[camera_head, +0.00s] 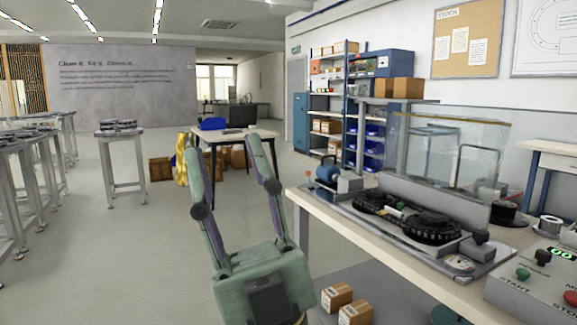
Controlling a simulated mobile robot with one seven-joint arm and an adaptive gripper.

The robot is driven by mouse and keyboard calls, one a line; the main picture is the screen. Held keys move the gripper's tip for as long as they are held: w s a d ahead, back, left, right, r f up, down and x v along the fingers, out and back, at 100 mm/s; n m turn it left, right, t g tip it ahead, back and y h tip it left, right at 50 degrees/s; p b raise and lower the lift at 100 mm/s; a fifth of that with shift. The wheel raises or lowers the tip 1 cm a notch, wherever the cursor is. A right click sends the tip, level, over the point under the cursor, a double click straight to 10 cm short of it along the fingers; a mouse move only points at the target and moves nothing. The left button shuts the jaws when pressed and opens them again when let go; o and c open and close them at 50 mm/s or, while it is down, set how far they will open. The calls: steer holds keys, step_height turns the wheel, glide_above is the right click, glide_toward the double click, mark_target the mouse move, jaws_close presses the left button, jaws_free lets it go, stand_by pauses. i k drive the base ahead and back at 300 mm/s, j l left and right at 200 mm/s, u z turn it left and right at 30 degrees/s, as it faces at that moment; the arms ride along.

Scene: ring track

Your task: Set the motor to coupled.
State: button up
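The motor (327,173) is a small blue cylinder at the far left end of the machine on the bench. It sits by a grey block (349,183). A thin post with an orange knob (308,173) stands just left of it. Whether the motor is coupled is too small to tell. My gripper (225,147) is green-grey, with its two fingers pointing up and spread apart, and nothing is between them. It is over the open floor, left of the bench and apart from the motor.
The bench (375,252) carries a ring track (400,217) with black links and a clear guard (450,150) behind. A control box (540,290) with START and STOP buttons is at front right. Boxes (337,297) lie below.

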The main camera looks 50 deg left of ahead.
mark_target(327, 174)
steer(key=u, duration=1.3)
steer(key=i+j, duration=0.25)
steer(key=i, duration=0.2)
steer(key=i+j, duration=0.2)
steer(key=i, duration=0.25)
steer(key=i+j, duration=0.25)
steer(key=i, duration=0.2)
steer(key=i+j, duration=0.2)
steer(key=i, duration=0.2)
steer(key=i+j, duration=0.25)
steer(key=i, duration=0.2)
steer(key=i+j, duration=0.2)
steer(key=i, duration=0.25)
steer(key=j+u, duration=0.05)
